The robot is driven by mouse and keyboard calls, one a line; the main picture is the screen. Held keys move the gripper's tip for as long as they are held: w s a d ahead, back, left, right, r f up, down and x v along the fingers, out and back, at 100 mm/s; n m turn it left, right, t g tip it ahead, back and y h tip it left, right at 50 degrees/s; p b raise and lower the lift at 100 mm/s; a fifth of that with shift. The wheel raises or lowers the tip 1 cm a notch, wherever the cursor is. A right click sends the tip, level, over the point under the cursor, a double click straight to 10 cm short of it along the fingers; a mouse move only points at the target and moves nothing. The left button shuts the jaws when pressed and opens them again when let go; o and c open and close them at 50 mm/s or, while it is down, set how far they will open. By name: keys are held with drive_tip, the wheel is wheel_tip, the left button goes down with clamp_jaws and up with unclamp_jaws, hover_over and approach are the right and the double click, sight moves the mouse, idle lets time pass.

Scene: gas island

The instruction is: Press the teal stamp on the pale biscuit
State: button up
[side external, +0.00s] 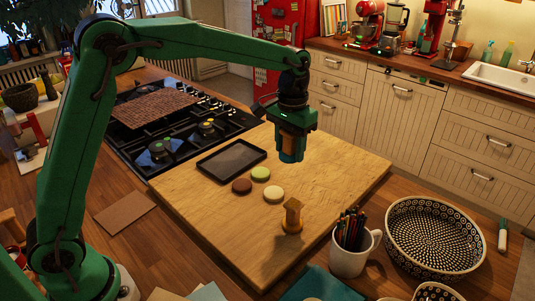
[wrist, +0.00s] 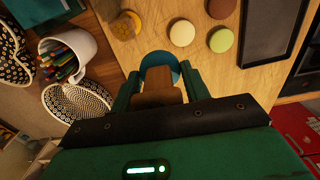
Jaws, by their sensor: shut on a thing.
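My gripper (side external: 293,143) is shut on the teal stamp (side external: 289,157) and holds it in the air above the board, up and to the right of the biscuits in the side view. In the wrist view the stamp's teal rim (wrist: 160,60) and brown handle (wrist: 158,92) show between the fingers of my gripper (wrist: 158,80). The pale biscuit (side external: 273,194) lies flat on the wooden board (side external: 330,185); it also shows in the wrist view (wrist: 182,33), apart from the stamp. The stamp's underside is hidden.
A brown biscuit (side external: 242,186) and a green biscuit (side external: 260,174) lie beside the pale one. A dark tray (side external: 231,160) lies behind them. A wooden stamp (side external: 292,216) stands near the front. A pencil mug (side external: 350,258) and patterned bowl (side external: 435,238) stand off the board. The right of the board is clear.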

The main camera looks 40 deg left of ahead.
drive_tip(key=a, duration=0.6)
approach(273, 192)
drive_tip(key=shift+w+f, duration=0.15)
drive_tip(key=shift+f, duration=0.1)
drive_tip(key=shift+f, duration=0.15)
drive_tip(key=shift+f, duration=2.25)
drive_tip(key=shift+f, duration=0.7)
idle(0.4)
wheel_tip(273, 192, up, 7)
idle(1.0)
